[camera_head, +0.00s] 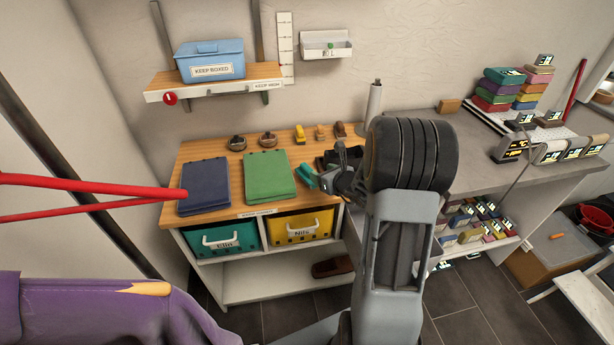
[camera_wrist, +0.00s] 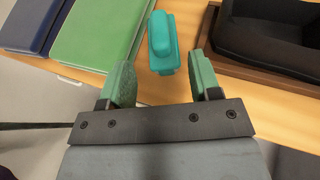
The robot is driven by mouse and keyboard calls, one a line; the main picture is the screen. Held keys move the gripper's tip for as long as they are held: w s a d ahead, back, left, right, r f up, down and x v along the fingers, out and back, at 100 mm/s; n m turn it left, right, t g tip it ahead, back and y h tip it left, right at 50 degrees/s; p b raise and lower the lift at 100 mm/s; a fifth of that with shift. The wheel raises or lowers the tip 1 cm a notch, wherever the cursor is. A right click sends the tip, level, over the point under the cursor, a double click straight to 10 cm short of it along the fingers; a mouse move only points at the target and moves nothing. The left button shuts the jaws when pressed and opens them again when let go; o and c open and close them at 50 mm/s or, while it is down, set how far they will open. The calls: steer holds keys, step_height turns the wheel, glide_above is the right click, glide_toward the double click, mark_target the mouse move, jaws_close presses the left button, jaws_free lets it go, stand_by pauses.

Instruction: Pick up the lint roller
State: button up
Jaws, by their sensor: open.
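A small teal object (camera_wrist: 162,45) with a rounded raised top lies on the wooden counter in the wrist view, between and just beyond my fingertips. I take it to be the lint roller, though its shape does not make this certain. In the head view a teal patch (camera_head: 304,174) shows beside the green folded stack, partly mixed with my fingers. My gripper (camera_wrist: 162,66) is open, with one green finger on either side and nothing held. In the head view my gripper (camera_head: 326,180) is over the counter's right part, partly hidden by my arm.
A green stack (camera_head: 268,177) and a navy stack (camera_head: 204,186) lie left of it. A black tray (camera_wrist: 270,40) on a wooden base is close on the right. A white upright cylinder (camera_head: 374,102) with a dark top stands behind. Shoe-like items and brushes line the back.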

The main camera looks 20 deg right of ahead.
mark_target(307, 167)
steer(key=shift+p+x, duration=1)
steer(key=shift+x, duration=3.85)
steer(key=shift+a, duration=0.1)
steer(key=c, duration=1)
jaws_close()
steer(key=shift+r, duration=0.1)
